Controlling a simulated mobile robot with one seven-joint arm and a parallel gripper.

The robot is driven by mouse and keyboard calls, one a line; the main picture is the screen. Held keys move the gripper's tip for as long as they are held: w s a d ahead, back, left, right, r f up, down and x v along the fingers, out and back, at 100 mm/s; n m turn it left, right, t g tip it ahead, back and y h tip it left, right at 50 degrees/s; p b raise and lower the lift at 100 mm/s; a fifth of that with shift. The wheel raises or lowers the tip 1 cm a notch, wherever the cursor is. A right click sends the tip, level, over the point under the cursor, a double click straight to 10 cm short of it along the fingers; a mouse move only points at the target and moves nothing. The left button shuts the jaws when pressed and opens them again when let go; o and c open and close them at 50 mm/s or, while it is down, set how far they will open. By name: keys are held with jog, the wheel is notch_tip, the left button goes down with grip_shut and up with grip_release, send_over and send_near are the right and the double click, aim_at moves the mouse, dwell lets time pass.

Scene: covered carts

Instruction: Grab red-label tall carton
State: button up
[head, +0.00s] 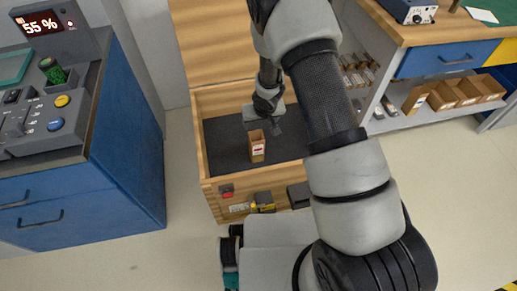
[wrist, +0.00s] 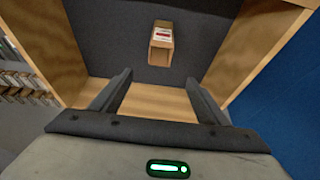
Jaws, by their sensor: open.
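The tall carton (head: 257,146) is brown with a red and white label and stands on the dark floor of the wooden cart. In the wrist view the carton (wrist: 161,45) is beyond the fingertips, roughly midway between them and slightly right of centre. My gripper (head: 268,122) is inside or just above the cart, behind the carton in the head view. In the wrist view my gripper (wrist: 160,82) has its two fingers spread apart with nothing between them. The fingers do not touch the carton. Part of the cart's right side is hidden by my arm.
The wooden cart (head: 204,170) has raised walls around the carton and its lid (head: 205,40) stands open at the back. A blue control console (head: 130,140) is at left. A workbench with shelves of small boxes (head: 455,93) is at right. The cart floor around the carton is clear.

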jog(key=b, duration=0.3)
send_near(256, 136)
jog(key=f, duration=0.1)
jog(key=f+b, duration=0.1)
jog(key=f, duration=0.3)
jog(key=shift+w+a, duration=0.25)
jog(key=shift+a, duration=0.1)
jog(key=shift+w+f+b, duration=0.25)
jog(key=shift+f+b, duration=0.05)
jog(key=shift+f, duration=0.05)
jog(key=c, duration=1.4)
jog(key=shift+r, duration=0.1)
